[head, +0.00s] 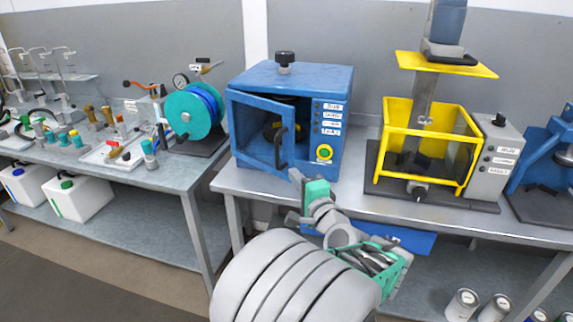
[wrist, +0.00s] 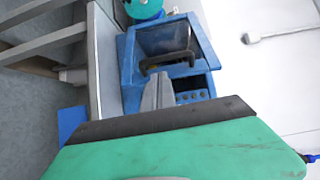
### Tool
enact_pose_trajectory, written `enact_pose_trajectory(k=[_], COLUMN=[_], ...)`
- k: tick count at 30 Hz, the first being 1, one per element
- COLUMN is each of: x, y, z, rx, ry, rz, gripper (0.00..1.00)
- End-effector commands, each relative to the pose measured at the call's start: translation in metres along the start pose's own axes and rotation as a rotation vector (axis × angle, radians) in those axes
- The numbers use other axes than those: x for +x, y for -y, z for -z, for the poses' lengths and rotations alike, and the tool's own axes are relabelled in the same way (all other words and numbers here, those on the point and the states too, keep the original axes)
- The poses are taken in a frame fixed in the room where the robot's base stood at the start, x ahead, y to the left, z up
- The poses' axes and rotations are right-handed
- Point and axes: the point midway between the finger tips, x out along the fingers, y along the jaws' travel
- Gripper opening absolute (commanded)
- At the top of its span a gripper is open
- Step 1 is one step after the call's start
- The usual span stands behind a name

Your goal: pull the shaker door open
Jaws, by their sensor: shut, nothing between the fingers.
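The shaker (head: 318,80) is a blue box on the bench in the head view; it also shows in the wrist view (wrist: 202,66). Its windowed door (head: 252,138) stands partly open, with a dark gap along its right edge. A black bow handle (head: 280,148) is on the door's right side; the handle also shows in the wrist view (wrist: 168,62). My gripper (head: 296,178) is shut and empty, just below and in front of the handle. In the wrist view its fingertips (wrist: 158,78) overlap the handle's near side; I cannot tell if they touch.
A teal and blue reel (head: 190,112) stands left of the shaker on another bench. A yellow caged machine (head: 425,140) stands to the right. The bench front edge (head: 255,190) runs under my gripper. Right of the shaker's panel is a narrow clear strip.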

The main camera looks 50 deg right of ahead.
Motion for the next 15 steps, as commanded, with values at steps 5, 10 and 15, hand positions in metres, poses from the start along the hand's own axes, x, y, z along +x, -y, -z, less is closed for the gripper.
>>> enact_pose_trajectory(k=[5, 10, 15], x=[0.007, 0.04, 0.074], y=[0.006, 0.007, 0.007], z=[0.01, 0.009, 0.01], rx=[0.028, 0.026, 0.023], ry=[-0.021, -0.017, -0.019], rz=[0.025, 0.022, 0.022], gripper=[0.0, 0.0, 0.0])
